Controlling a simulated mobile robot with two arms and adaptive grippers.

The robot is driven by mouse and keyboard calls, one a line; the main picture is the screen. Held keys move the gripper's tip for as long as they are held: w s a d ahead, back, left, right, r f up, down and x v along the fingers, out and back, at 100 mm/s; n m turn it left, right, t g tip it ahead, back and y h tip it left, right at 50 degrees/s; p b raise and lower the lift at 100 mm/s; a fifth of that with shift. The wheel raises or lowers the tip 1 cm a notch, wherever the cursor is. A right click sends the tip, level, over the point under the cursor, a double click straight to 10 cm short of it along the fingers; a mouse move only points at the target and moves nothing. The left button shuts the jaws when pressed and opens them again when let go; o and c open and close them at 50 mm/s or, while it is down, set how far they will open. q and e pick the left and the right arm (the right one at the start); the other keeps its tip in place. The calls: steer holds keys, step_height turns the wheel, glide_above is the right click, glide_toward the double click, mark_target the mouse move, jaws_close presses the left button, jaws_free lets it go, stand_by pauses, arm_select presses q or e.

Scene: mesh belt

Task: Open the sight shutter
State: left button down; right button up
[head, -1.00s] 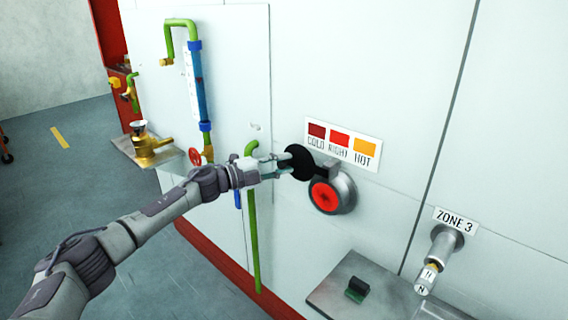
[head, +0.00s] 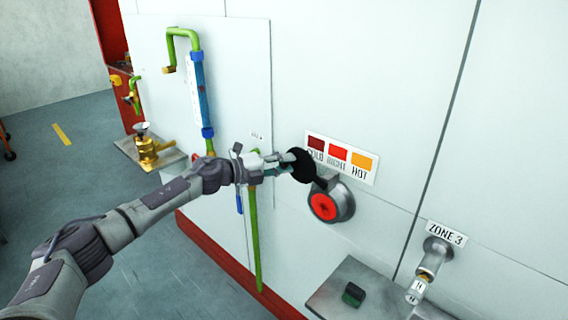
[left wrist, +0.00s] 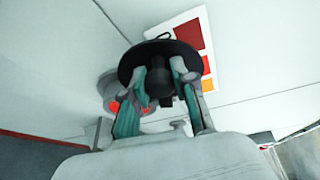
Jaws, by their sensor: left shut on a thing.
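The sight port (head: 323,206) is a round metal fitting on the white wall with a glowing red face. A black round shutter disc (head: 303,166) sits at its upper left, swung clear of most of the red face. My left gripper (head: 285,165) is shut on the shutter's knob, with the disc just beyond its fingers. In the left wrist view the fingers close around the dark knob (left wrist: 160,88) in front of the black disc (left wrist: 133,66). Part of the red glow (left wrist: 114,107) shows behind the left finger. My right gripper is not in view.
A COLD, RIGHT, HOT colour label (head: 341,157) is above the port. A ZONE 3 fitting (head: 436,255) sticks out at right, over a metal shelf (head: 335,290) with a small dark green block (head: 353,295). Green pipe (head: 256,240) runs down left of the port.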

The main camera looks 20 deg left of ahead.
arm_select(q)
steer(key=c, duration=0.9)
jaws_free()
steer(key=v, duration=1.2)
